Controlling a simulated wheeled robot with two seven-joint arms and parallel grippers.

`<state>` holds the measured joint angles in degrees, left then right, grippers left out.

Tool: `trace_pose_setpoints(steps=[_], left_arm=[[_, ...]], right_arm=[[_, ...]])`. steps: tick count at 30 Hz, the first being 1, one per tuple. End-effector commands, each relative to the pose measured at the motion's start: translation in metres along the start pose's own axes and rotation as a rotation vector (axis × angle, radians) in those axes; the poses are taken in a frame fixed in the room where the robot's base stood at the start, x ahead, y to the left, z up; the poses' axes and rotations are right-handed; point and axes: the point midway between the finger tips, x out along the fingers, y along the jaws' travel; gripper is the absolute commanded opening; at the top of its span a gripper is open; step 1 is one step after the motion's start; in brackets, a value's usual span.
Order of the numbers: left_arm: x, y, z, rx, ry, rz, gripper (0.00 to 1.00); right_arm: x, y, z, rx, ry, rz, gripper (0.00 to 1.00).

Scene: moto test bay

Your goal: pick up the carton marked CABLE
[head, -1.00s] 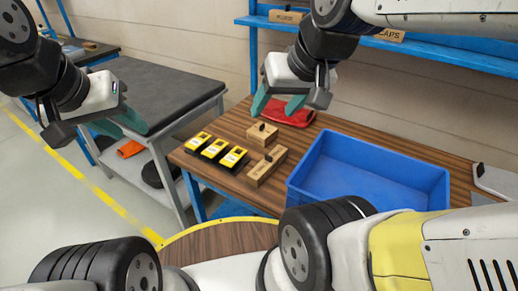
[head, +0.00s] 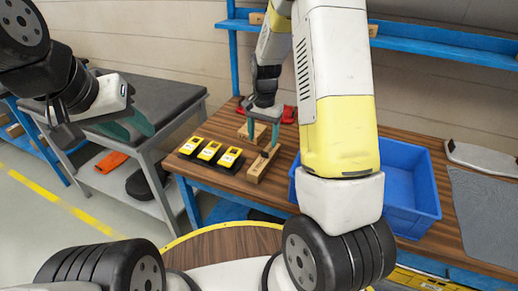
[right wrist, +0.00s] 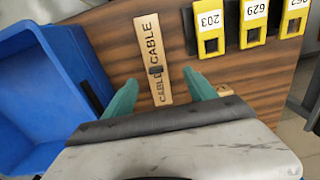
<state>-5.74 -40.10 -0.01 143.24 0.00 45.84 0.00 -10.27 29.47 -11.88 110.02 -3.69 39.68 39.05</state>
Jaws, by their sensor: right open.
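The carton marked CABLE (head: 256,169) is a narrow tan box lying on the wooden table. Its lettering shows in the right wrist view (right wrist: 147,42), with a small dark piece on top near its middle. My right gripper (head: 263,133) is open and points down over the carton. In the right wrist view its teal fingers (right wrist: 161,92) stand on either side of the carton, with gaps; their height above the table is hard to tell. My left gripper (head: 128,127) is open and empty, off to the left, away from the table.
A similar tan carton (head: 243,132) lies just behind, partly hidden. Three yellow-and-black devices (head: 209,151) stand to the left. A blue bin (head: 412,185) is to the right, partly hidden by my arm. A red item (head: 289,115) lies behind. A blue shelf (head: 430,48) runs above.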

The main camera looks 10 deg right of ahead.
Motion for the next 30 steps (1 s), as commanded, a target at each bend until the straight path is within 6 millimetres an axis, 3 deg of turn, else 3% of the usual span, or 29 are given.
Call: trace_pose_setpoints(steps=[1, 21, 30], left_arm=[[0.000, 0.000, 0.000, 0.000, 0.000, 0.000, 0.36], [0.000, 0.000, 0.000, 0.000, 0.000, 0.000, 0.36], [0.000, 0.000, 0.000, 0.000, 0.000, 0.000, 0.36]], right_arm=[[0.011, -0.001, -0.002, 0.011, -0.005, 0.014, 0.65], [0.092, 0.007, -0.005, 0.029, -0.011, 0.030, 0.65], [0.099, 0.006, -0.005, 0.028, -0.009, 0.029, 0.65]])
